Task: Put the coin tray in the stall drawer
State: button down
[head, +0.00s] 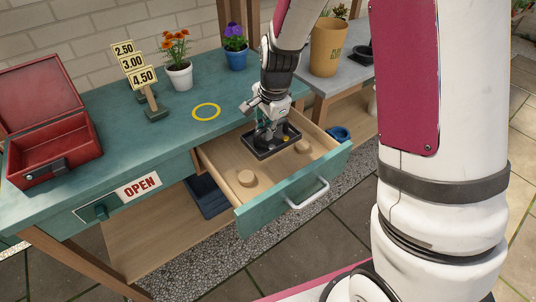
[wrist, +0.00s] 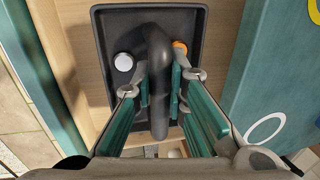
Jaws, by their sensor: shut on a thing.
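The coin tray (head: 259,151) is a dark, shallow tray with a thick arched handle. My gripper (head: 268,129) is shut on this handle from above. In the wrist view, the gripper's teal fingers (wrist: 161,88) sit on both sides of the handle, and the tray (wrist: 108,40) holds a silver coin and an orange-gold one. The stall drawer (head: 262,214) is pulled open, with a teal front and pale wooden inside. The tray is within the drawer's outline, toward its back; I cannot tell whether it touches the bottom.
On the teal counter (head: 170,135) are a red cash box (head: 50,150), price signs (head: 140,75), potted flowers (head: 180,78) and a yellow ring mark (head: 206,112). A white handle (head: 307,194) juts from the drawer front.

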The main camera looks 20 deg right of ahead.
aim_at(267, 143)
jog(key=shift+f+b, duration=0.3)
jog(key=shift+f, duration=3.55)
jog(key=shift+f, duration=0.15)
jog(key=c, duration=1.6)
grip_release()
